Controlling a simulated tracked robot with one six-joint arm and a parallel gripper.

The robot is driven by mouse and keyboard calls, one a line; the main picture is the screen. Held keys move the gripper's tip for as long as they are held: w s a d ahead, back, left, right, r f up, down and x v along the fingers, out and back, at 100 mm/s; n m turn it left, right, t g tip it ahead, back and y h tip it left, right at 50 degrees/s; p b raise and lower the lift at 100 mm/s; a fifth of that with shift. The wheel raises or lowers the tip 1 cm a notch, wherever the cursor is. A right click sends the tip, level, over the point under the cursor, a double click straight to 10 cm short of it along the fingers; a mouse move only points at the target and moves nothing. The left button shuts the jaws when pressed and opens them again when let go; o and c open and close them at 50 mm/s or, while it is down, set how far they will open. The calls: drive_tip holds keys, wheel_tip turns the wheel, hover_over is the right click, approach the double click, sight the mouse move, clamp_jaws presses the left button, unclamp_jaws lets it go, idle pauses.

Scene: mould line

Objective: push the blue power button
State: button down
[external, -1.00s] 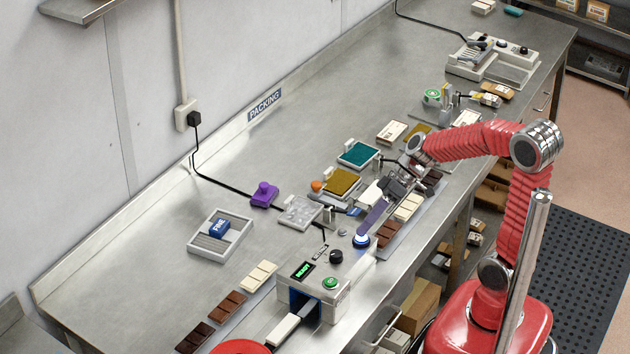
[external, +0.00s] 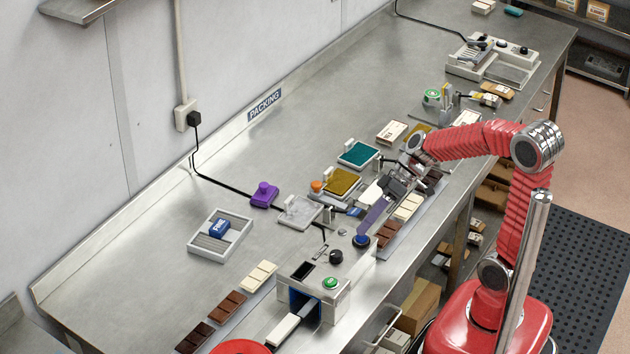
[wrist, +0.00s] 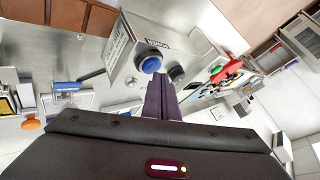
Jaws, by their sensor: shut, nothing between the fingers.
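The blue power button (external: 361,241) sits near the front of the bench, at the end of the machine by the chocolate bars. In the wrist view the round blue button (wrist: 150,64) stands on a grey box face beside a dark knob. It is unlit. My gripper (external: 364,232) is shut and empty, its purple fingers pointing down at the button. In the wrist view my fingertips (wrist: 160,76) lie right at the button's lower edge. I cannot tell whether they touch it.
The grey machine (external: 314,290) has a dark display (external: 303,270), a green button (external: 330,283) and a black knob (external: 336,256). Chocolate bars (external: 408,207) lie beside my gripper.

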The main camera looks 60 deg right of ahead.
drive_tip(key=shift+r, duration=3)
drive_tip(key=shift+m, duration=0.4)
drive_tip(key=s+d+f+m+g+h, duration=0.1)
drive_tip(key=s+d+f+m+h, duration=0.4)
drive_tip(key=s+d, duration=0.1)
drive_tip(key=s+d+r+n+t+h, duration=0.1)
drive_tip(key=s+r+t+h, duration=0.1)
drive_tip(key=s, duration=0.3)
drive_tip(key=shift+s+r+n+t+h, duration=0.3)
drive_tip(key=shift+s+r+t+h, duration=0.1)
drive_tip(key=shift+r+h, duration=0.3)
